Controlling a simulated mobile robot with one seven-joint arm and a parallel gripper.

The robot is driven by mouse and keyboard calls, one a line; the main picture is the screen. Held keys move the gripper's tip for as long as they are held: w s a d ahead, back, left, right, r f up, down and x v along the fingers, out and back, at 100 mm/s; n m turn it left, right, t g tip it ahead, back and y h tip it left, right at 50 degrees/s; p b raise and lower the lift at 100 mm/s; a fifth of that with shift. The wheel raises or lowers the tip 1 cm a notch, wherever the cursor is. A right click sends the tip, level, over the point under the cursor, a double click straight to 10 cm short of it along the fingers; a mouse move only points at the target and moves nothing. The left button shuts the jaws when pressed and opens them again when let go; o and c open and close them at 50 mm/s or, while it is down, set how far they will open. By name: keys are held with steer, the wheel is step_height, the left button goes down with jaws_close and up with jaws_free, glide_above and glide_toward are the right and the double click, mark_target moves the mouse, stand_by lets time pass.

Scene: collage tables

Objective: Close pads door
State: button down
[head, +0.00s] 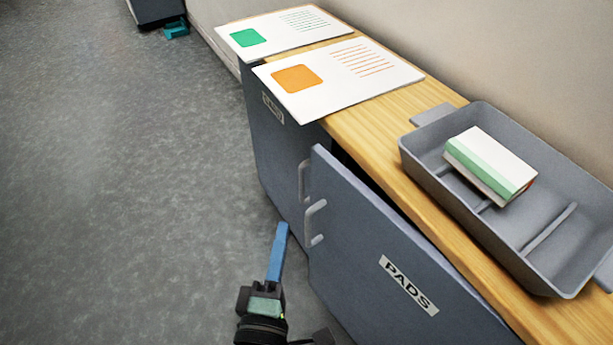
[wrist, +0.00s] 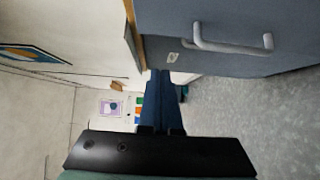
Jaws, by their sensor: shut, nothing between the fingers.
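The grey cabinet door labelled PADS (head: 372,262) stands partly open, its handle edge swung out from the cabinet under the wooden top. A dark gap shows behind its top edge. Its pale handle (head: 314,222) is at the left edge of the door. My gripper (head: 281,228) is shut and empty, just left of the door's handle edge, over the floor. In the wrist view, the blue fingers (wrist: 160,78) are together, and a grey panel with a pale handle (wrist: 232,42) is at the upper right. I cannot tell whether the fingers touch the door.
A second grey door (head: 275,140) with its own handle is beside it. On the wooden top (head: 372,125) lie an orange-marked sheet (head: 345,88), a green-marked sheet (head: 290,22) and a grey tray (head: 555,205) holding a green-and-white block (head: 490,160). The floor (head: 120,200) at left is clear.

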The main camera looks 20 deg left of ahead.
steer(key=p, duration=0.2)
glide_toward(311, 167)
steer(key=w+a, duration=0.2)
steer(key=a, duration=0.1)
steer(key=shift+w+d+p, duration=0.2)
steer(key=shift+w+d, duration=0.1)
steer(key=shift+w, duration=0.3)
steer(key=shift+w+d+p, duration=0.25)
steer(key=shift+w+d, duration=0.1)
steer(key=shift+w, duration=0.25)
steer(key=shift+w+d+p, duration=0.2)
steer(key=shift+w+d, duration=0.1)
steer(key=shift+w, duration=0.35)
